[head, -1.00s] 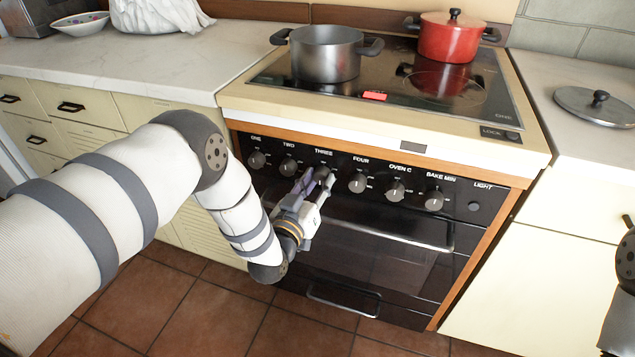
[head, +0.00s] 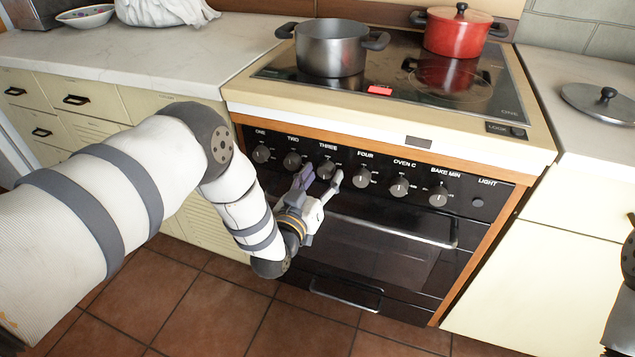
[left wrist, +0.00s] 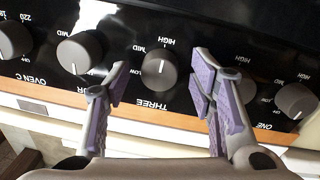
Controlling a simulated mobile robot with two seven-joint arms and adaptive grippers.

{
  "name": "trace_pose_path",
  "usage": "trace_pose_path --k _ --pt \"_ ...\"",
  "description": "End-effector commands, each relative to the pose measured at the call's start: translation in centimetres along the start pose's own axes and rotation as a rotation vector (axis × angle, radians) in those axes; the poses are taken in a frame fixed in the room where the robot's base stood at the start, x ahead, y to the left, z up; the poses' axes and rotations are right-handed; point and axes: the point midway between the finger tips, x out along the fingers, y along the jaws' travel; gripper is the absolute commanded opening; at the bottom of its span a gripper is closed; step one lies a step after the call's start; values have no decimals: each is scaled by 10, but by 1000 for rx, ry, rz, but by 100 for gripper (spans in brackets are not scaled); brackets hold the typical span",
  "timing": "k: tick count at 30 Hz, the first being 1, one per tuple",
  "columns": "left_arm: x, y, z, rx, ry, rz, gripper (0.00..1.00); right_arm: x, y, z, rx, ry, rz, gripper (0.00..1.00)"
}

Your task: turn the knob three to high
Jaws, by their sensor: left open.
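Knob three (head: 326,169) is a dark round knob on the stove's black front panel, under the label THREE. In the left wrist view, where the lettering is upside down, knob three (left wrist: 159,73) shows its white mark pointing up, toward the word HIGH. My left gripper (head: 321,177) is open and empty just in front of and below the knob. In the left wrist view its purple-padded fingers (left wrist: 161,77) stand apart to either side of the knob, with no visible contact. My right gripper is not in view; only part of my right arm shows at the right edge.
Knob two (head: 292,161) and knob four (head: 363,177) flank the knob closely. The oven handle (head: 390,229) runs below. A grey pot (head: 330,48) and a red pot (head: 459,33) stand on the cooktop. A lid (head: 603,101) lies on the right counter.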

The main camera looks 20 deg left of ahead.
Motion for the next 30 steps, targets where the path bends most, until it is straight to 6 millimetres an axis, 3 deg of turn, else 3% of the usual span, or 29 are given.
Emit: trace_pose_path --k 9,15,30 --pt "-77 0 1 0 -6 -1 50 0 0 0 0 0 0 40" --pt "-112 0 1 0 -4 -1 50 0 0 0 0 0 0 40" --pt "-118 0 1 1 -4 -1 50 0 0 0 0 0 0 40"
